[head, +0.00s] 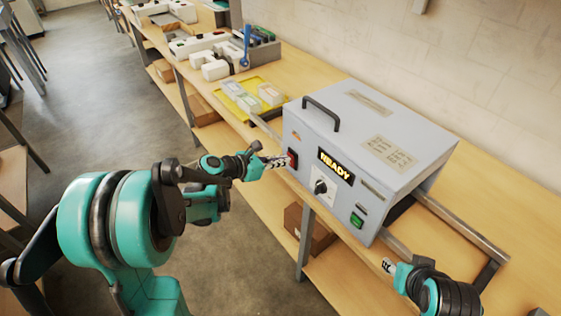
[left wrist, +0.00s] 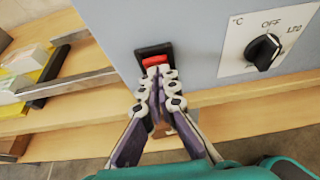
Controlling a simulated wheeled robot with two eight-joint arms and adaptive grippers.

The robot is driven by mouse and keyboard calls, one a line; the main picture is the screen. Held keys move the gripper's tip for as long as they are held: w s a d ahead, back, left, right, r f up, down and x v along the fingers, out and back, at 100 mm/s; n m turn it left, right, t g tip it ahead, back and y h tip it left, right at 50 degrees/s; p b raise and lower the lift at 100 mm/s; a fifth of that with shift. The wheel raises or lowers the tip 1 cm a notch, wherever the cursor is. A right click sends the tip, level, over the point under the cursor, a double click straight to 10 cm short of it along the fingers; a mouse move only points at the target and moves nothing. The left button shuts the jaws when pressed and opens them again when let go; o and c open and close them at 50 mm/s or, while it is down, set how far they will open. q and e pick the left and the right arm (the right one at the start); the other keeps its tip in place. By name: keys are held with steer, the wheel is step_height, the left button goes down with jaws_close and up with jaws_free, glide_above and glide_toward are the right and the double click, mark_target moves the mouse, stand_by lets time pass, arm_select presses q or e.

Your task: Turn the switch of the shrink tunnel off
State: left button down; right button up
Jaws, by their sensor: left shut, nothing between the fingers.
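The shrink tunnel (head: 365,140) is a pale grey box on the wooden bench, with a lit READY display (head: 336,163) on its front. A red rocker switch (head: 293,154) in a black frame is on the left of the front; it also shows in the left wrist view (left wrist: 155,61). My left gripper (head: 284,161) is shut and empty. Its fingertips (left wrist: 158,73) are right at the switch and cover its lower part; I cannot tell if they touch. My right gripper (head: 388,266) is near the bench's front edge, right of the tunnel; its fingers are too small to judge.
A black dial (head: 320,187) and a green button (head: 356,220) are also on the tunnel's front. The dial shows OFF and °C marks in the left wrist view (left wrist: 263,52). A yellow tray (head: 236,104) and white devices stand farther along the bench. Metal rails flank the tunnel.

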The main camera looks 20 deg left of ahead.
arm_select(q)
steer(key=shift+w+d+r+g+y+p, duration=0.2)
steer(key=shift+w+d+g+y+p, duration=0.15)
steer(key=shift+p, duration=0.35)
steer(key=shift+a+r, duration=0.1)
steer(key=shift+r, duration=0.05)
steer(key=shift+r+p, duration=0.6)
steer(key=shift+r, duration=0.1)
